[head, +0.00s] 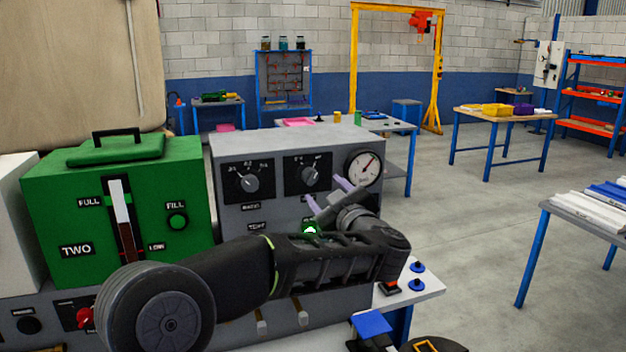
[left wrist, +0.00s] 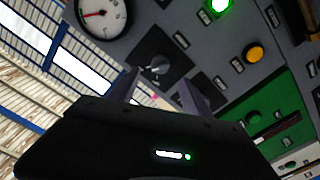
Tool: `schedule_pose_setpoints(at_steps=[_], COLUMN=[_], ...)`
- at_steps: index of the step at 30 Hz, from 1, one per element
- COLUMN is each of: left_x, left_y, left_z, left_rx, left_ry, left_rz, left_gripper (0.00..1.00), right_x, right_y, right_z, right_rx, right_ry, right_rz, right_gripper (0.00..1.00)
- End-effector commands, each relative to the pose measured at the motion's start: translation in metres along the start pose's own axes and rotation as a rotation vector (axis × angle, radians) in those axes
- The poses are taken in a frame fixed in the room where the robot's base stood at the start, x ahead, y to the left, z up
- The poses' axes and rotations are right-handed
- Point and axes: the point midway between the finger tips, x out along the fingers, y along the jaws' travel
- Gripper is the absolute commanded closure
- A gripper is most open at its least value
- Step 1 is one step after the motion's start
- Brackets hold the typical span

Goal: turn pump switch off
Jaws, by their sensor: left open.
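The grey control panel (head: 230,215) carries two rotary switches, a left one (head: 251,183) and a right one (head: 310,175). The right one's pointer tilts up to the right. Their labels are too small to read, so I cannot tell which is the pump switch. My left gripper (head: 328,194) is open and empty in front of the panel, below and right of the right switch. In the left wrist view, a rotary switch on a black plate (left wrist: 155,65) shows just beyond and between the open fingertips (left wrist: 158,84). My right gripper is out of view.
A round gauge (head: 364,168) sits right of the switches. A green lit button (left wrist: 220,5) and a yellow button (left wrist: 255,53) are nearby on the panel. A green tank (head: 60,205) stands left; a red knob (head: 85,317) is lower left.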

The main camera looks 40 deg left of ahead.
Motion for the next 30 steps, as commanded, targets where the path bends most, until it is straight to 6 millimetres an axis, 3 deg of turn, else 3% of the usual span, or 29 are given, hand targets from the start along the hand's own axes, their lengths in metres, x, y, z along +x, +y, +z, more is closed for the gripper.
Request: schedule_pose_setpoints(at_steps=[8,19,30], left_x=[0.018,0.071,0.078], left_y=[0.000,0.000,0.000], left_z=[-0.001,-0.001,0.000], left_rx=[0.001,0.001,0.000], left_ry=[0.000,0.000,0.000], left_rz=[-0.003,-0.002,0.000], left_gripper=[0.43,0.43,0.43], right_x=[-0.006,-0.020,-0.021], right_y=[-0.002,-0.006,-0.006], right_z=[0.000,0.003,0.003], right_rx=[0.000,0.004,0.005], right_ry=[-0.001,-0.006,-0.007], right_rz=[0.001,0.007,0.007], right_gripper=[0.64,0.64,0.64])
